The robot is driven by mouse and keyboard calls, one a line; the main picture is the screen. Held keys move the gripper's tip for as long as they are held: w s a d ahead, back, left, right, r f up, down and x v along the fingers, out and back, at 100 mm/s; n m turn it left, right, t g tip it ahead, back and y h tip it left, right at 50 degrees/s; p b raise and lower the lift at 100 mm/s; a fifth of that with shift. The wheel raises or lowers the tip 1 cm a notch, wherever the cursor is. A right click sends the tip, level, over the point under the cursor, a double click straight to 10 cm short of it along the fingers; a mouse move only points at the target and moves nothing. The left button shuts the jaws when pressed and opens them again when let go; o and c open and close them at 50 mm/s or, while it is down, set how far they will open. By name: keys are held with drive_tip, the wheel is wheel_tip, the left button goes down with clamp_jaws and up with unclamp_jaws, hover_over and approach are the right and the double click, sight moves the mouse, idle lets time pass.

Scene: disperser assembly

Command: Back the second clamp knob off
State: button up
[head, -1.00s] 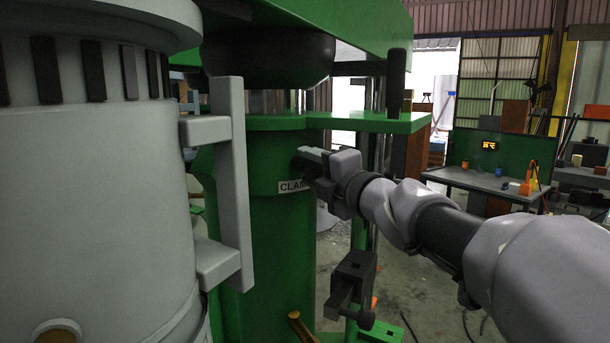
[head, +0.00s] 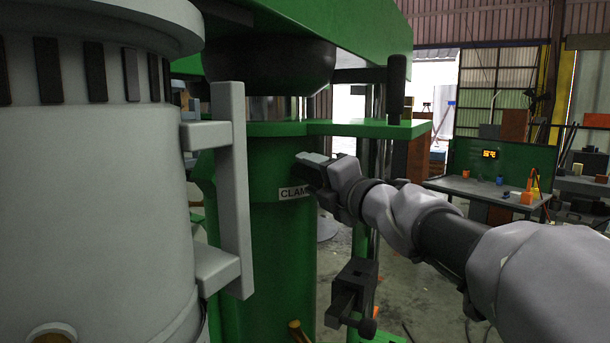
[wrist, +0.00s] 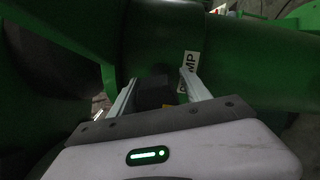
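The green column (head: 262,235) carries a white CLAMP label (head: 293,193). My gripper (head: 310,160) is at the column's right side, just above the label. In the wrist view my gripper (wrist: 158,82) has its two pale fingers spread apart. A dark block-like shape, seemingly the clamp knob (wrist: 157,92), lies between them. Narrow gaps seem to show on both sides of it, though the picture is dark. The label also shows by the right fingertip (wrist: 189,65). In the head view the knob is hidden by my gripper.
A large grey vessel (head: 95,200) with a pale upright handle (head: 233,190) fills the left. A green plate (head: 370,129) juts out above my gripper. A dark clamp-like part (head: 352,290) is below my arm. A workbench (head: 480,190) stands at the back right.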

drive_tip(key=shift+o, duration=0.3)
drive_tip(key=shift+w+d, duration=0.1)
drive_tip(key=shift+r, duration=0.1)
drive_tip(key=shift+s+d, duration=0.15)
drive_tip(key=shift+s, duration=0.25)
drive_tip(key=p+v, duration=0.2)
drive_tip(key=v, duration=1.4)
drive_tip(key=shift+s, duration=0.35)
drive_tip(key=shift+d, duration=0.15)
